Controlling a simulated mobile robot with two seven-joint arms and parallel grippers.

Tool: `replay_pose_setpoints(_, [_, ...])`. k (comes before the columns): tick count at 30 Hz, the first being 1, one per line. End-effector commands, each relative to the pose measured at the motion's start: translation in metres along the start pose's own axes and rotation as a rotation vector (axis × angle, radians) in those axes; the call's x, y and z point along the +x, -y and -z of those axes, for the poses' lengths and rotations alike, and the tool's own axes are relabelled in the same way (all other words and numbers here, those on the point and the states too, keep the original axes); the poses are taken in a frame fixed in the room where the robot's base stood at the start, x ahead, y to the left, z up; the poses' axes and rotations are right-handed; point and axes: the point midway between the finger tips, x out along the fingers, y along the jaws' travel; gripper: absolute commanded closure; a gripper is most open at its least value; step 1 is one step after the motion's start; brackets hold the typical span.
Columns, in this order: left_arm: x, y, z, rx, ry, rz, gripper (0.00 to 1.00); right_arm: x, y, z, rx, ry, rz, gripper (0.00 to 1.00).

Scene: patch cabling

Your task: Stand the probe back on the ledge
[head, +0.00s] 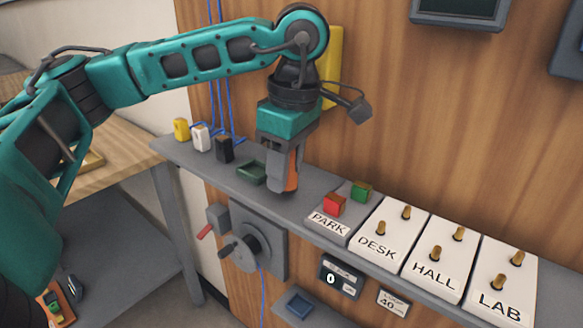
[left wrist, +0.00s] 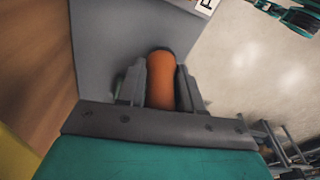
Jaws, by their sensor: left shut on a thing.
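The probe shows as an orange handle (head: 292,178) between the fingers of my left gripper (head: 283,182). My left gripper is shut on it and points down over the grey ledge (head: 212,168), between a dark green holder and the PARK block. In the left wrist view the rounded orange end of the probe (left wrist: 160,80) sits between both fingers (left wrist: 160,88), with the grey ledge (left wrist: 105,40) behind it. The fingers hide most of the probe, and I cannot tell whether its lower end touches the ledge. My right gripper is out of view.
The dark green holder (head: 251,172) is just left of the gripper. Yellow, white and black plugs (head: 201,138) with blue cords stand at the ledge's left end. The PARK block (head: 329,225) holds red and green pieces. DESK, HALL and LAB blocks (head: 436,257) fill the right.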

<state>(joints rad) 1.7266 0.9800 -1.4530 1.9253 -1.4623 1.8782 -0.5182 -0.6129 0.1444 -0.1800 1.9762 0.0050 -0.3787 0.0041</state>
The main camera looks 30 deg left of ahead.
Motion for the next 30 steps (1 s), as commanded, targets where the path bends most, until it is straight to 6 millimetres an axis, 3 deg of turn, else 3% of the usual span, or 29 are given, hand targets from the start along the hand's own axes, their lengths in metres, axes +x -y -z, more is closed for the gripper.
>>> replay_pose_setpoints(3, [-0.002, -0.018, -0.003, -0.002, -0.002, -0.002, 0.92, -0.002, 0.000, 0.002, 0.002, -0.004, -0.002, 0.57])
replay_pose_setpoints(7, [0.013, -0.017, -0.004, -0.002, -0.001, 0.000, 0.92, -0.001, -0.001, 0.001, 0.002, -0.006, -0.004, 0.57])
replay_pose_setpoints(19, [0.020, -0.016, -0.005, -0.002, 0.000, -0.001, 0.92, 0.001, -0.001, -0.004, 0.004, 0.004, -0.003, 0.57])
replay_pose_setpoints(20, [0.019, -0.016, -0.005, -0.002, -0.001, 0.000, 0.63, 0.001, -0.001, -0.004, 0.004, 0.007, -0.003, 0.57])
replay_pose_setpoints(27, [0.018, -0.016, -0.005, -0.002, -0.001, 0.000, 0.40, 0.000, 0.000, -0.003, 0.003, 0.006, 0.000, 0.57])
replay_pose_setpoints(30, [0.018, -0.016, -0.005, -0.002, -0.001, 0.000, 0.39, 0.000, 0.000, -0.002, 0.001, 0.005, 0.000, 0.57])
